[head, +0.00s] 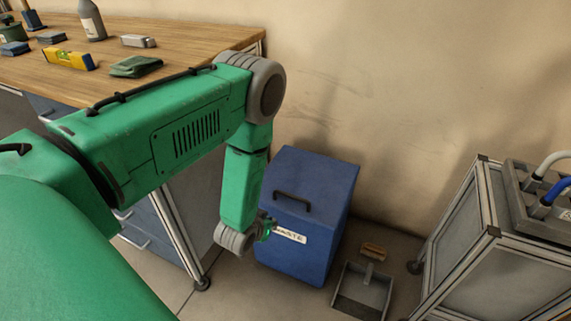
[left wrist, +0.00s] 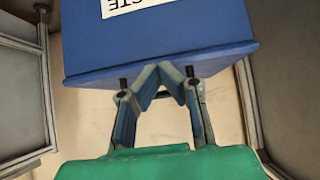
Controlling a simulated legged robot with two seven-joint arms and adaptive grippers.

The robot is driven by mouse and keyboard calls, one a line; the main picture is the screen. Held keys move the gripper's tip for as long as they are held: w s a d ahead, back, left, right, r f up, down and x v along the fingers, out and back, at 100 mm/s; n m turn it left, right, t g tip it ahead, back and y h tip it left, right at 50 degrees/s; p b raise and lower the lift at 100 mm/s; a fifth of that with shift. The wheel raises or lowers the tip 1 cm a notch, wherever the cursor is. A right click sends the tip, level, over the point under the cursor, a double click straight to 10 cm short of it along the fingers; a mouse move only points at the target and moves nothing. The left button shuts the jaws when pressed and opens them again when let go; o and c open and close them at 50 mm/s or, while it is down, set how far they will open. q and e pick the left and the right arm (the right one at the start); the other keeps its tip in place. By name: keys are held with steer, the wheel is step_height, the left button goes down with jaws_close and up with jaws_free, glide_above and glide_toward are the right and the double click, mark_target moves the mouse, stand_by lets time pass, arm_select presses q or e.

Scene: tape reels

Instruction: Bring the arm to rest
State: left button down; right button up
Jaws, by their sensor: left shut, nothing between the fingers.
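My left arm (head: 188,140) is green and comes in from the left, bent downward at the elbow. Its forearm hangs in front of a blue waste bin (head: 313,190). In the head view my left gripper (head: 268,229) is mostly hidden behind the grey wrist joint. In the left wrist view the left gripper (left wrist: 160,72) is shut and empty, its finger pads angled together at the tips. The blue bin (left wrist: 160,45) with its white label fills the view beyond the fingers. My right gripper is not in view.
A wooden workbench (head: 195,37) at upper left carries a yellow level (head: 69,60), a green cloth (head: 136,66) and a grey bottle (head: 92,20). A dustpan (head: 361,294) lies on the floor right of the bin. A metal-framed cabinet (head: 470,250) stands at right.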

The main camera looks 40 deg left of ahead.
arm_select(q)
steer(key=s+d+r+m+g+p, duration=0.1)
steer(key=s+d+r+g, duration=0.2)
steer(key=s, duration=0.5)
steer(key=s+d+r+m+g+h+p, duration=0.1)
steer(key=s+d+r+g+p, duration=0.1)
steer(key=s, duration=0.6)
steer(key=s+d+r+m+g+h+p, duration=0.1)
steer(key=s+d+r+g+p, duration=0.1)
steer(key=s+d+r, duration=0.3)
steer(key=s+d+g, duration=0.1)
steer(key=s, duration=0.2)
steer(key=shift+s+r+g, duration=0.15)
steer(key=shift+s+g, duration=0.15)
steer(key=shift+g, duration=0.1)
